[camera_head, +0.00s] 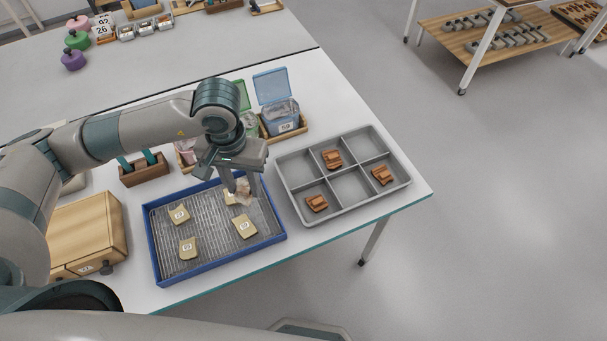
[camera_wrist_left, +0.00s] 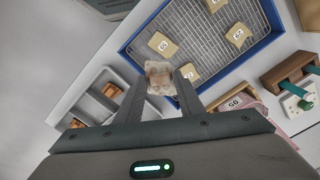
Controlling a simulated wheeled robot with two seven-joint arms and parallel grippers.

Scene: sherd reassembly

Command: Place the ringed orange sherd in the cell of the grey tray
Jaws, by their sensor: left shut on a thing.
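My left gripper (camera_head: 241,190) is shut on a pale, pinkish-brown sherd (camera_head: 244,196), which also shows between the fingertips in the left wrist view (camera_wrist_left: 160,76). It holds the sherd over the right part of the blue-rimmed tray. I cannot make out a ring on it, and it looks paler than orange. The grey tray (camera_head: 345,208) is to the right, with six cells. Orange-brown sherds lie in three cells: back middle (camera_head: 332,159), front left (camera_head: 317,203) and front right (camera_head: 382,175). The other three cells look empty. My right gripper is not in view.
The blue tray (camera_head: 220,259) has a wire rack with several labelled tan blocks (camera_head: 245,228). Behind stand a blue lidded bin (camera_head: 277,87) and a green one. A wooden box (camera_head: 88,232) is at the left. The table's right edge lies just past the grey tray.

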